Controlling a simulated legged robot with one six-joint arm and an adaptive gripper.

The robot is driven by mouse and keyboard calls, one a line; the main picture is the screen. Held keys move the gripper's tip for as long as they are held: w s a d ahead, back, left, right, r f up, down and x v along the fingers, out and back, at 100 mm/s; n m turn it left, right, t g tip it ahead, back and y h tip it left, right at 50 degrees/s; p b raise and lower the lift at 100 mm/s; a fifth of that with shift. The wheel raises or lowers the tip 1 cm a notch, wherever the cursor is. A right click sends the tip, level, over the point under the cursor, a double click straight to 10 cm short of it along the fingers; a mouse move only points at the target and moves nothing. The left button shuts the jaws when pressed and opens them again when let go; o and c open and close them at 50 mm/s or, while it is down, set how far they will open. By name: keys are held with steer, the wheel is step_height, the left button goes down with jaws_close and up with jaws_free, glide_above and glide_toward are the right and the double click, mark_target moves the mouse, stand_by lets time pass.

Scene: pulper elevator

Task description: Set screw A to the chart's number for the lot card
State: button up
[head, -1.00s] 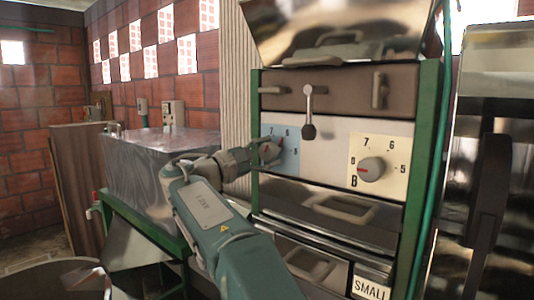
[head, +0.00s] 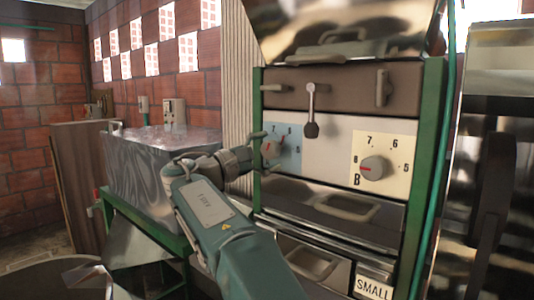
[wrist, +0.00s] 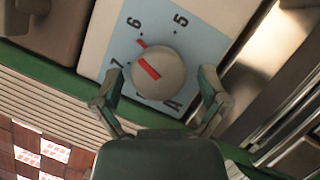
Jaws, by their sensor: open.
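Screw A is a round grey knob (wrist: 158,73) with a red pointer on a blue plate (wrist: 205,45). In the wrist view its pointer lies between the 6 and 7 marks; a separate red mark is near 6. The letter A is partly visible. My gripper (wrist: 160,97) is open, with one finger on each side of the knob and apart from it. In the head view my gripper (head: 262,152) is at the left edge of the blue plate (head: 291,150), partly covering the knob. A card reading SMALL (head: 373,288) is at lower right. I see no chart.
Knob B (head: 374,168) on a cream plate points left towards 8. A lever with a dark ball (head: 311,129) hangs between the plates. Green posts (head: 426,150) frame the machine. Handled drawers (head: 345,207) lie below, and a metal tank (head: 160,165) stands left.

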steer(key=v, duration=1.2)
steer(key=s+d+r+n+t+y, duration=0.3)
steer(key=d+n+t+y, duration=0.2)
steer(key=n+y, duration=0.3)
steer(key=x, duration=1)
steer(key=shift+w+d+f, duration=0.1)
steer(key=shift+w+f, duration=0.05)
steer(key=shift+f, duration=0.15)
steer(key=c, duration=1.1)
